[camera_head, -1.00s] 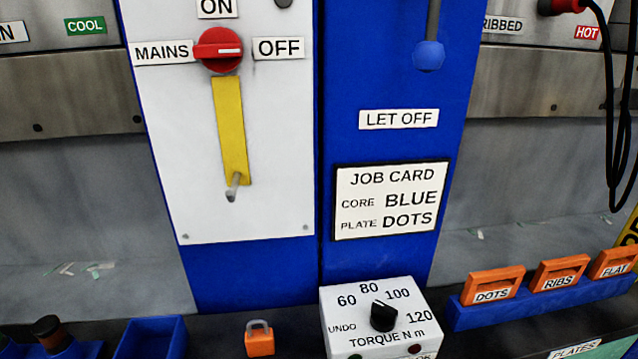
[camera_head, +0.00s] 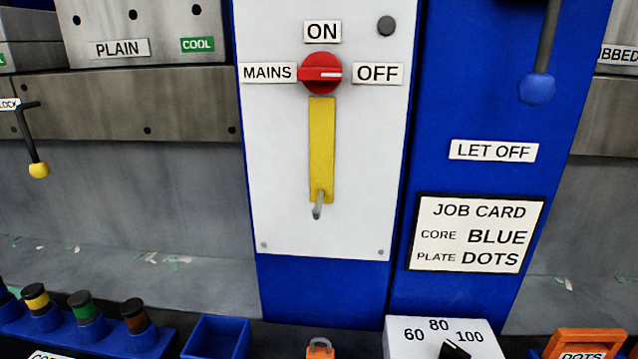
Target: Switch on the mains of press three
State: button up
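The red round MAINS switch (camera_head: 321,73) sits on a white panel (camera_head: 280,200) fixed to the blue press column. Its white pointer line points right, toward the OFF label (camera_head: 378,73). The ON label (camera_head: 322,31) is above the switch. A yellow strip (camera_head: 321,145) hangs straight down below the switch, with a grey hook or peg (camera_head: 318,208) at its lower end. No press number is readable. My gripper is not in view.
A blue-knobbed LET OFF lever (camera_head: 537,88) and job card (camera_head: 477,234) are to the right. Below stand an orange padlock (camera_head: 320,349), a torque box (camera_head: 440,333), an empty blue bin (camera_head: 214,338) and several coloured cores (camera_head: 84,312). A yellow-knobbed lever (camera_head: 38,169) is at left.

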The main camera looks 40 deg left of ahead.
aim_at(320, 72)
jog(key=u, duration=1.6)
